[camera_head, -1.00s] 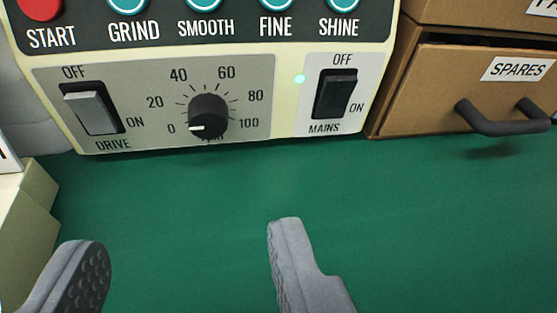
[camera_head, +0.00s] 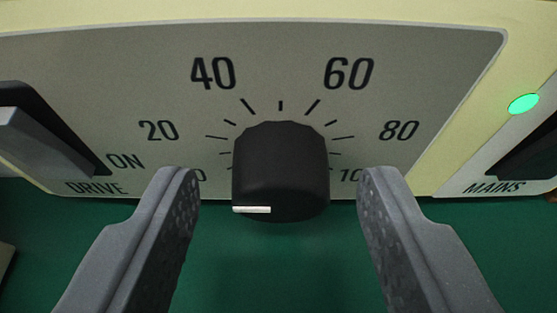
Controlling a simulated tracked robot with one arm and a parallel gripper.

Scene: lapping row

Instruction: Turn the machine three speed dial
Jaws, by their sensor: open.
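The black speed dial (camera_head: 281,165) sits on the grey panel (camera_head: 270,60) of the machine, near the middle of the view. Its white pointer line (camera_head: 252,210) lies at the lower left of the knob, on the 0 side of the scale. The numbers 20, 40, 60 and 80 show around it; 0 and 100 are partly hidden by the fingers. My gripper (camera_head: 279,190) is open, one finger on each side of the dial. A gap shows between each finger and the knob.
The drive switch (camera_head: 40,145) is at the left, close to my left finger. The mains switch (camera_head: 530,150) is at the right edge, below a lit green lamp (camera_head: 524,103).

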